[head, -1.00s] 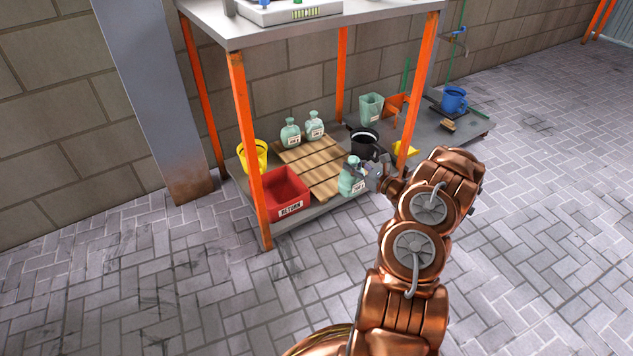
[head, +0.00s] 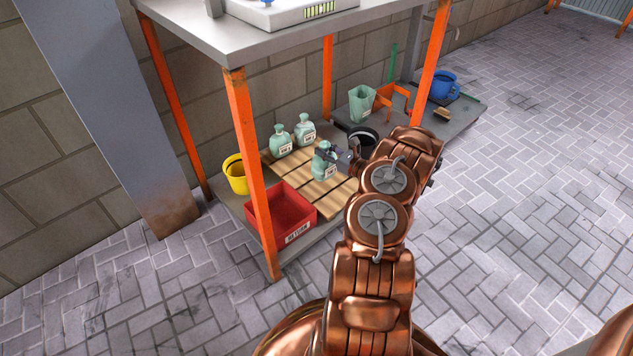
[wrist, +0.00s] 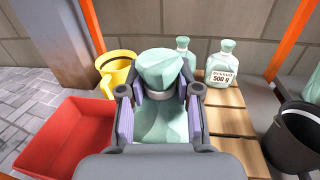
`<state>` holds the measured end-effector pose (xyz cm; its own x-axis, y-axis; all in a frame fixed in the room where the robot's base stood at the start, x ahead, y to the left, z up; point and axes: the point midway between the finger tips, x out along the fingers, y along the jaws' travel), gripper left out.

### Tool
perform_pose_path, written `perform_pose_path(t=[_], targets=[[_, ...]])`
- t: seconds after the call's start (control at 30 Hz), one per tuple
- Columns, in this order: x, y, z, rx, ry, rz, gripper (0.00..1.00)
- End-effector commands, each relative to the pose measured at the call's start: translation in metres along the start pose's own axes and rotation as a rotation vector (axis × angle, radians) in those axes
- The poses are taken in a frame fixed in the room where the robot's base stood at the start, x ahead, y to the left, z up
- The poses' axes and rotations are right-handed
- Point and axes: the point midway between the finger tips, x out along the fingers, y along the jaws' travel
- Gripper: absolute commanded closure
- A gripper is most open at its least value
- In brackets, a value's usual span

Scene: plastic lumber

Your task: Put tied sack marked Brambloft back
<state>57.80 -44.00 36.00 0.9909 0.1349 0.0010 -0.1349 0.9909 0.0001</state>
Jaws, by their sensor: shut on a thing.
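My gripper (head: 334,152) is shut around the neck of a pale green tied sack (head: 322,166). In the wrist view my gripper (wrist: 160,92) has a finger on each side of the neck of the held sack (wrist: 165,125). The sack is upright, over the slatted wooden board (head: 340,197); I cannot tell whether it touches the slats. Its label is too small to read in the head view. Two similar sacks stand at the back of the board, a left one (head: 280,141) and a right one (head: 304,131). The right one's label reads 500 g in the wrist view (wrist: 220,66).
A red bin (head: 281,215) marked RETURN stands left of the board, with a yellow bucket (head: 236,174) behind it. A black bucket (head: 361,142) and a green container (head: 361,104) are to the right. Orange posts (head: 250,165) and the tabletop (head: 250,38) frame the shelf.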

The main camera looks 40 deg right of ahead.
Motion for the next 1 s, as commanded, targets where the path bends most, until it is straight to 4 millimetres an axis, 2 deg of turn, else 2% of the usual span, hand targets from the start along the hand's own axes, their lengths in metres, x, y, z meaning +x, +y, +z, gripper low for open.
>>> perform_pose_path(t=[0.4, 0.57, 0.8, 1.0], targets=[[0.001, 0.002, -0.058, 0.001, -0.002, 0.004, 1.0], [0.001, 0.001, -0.066, -0.001, -0.003, 0.002, 1.0], [0.0, 0.0, -0.094, -0.001, -0.003, 0.001, 1.0], [0.0, 0.0, -0.096, -0.001, -0.004, 0.0, 1.0]])
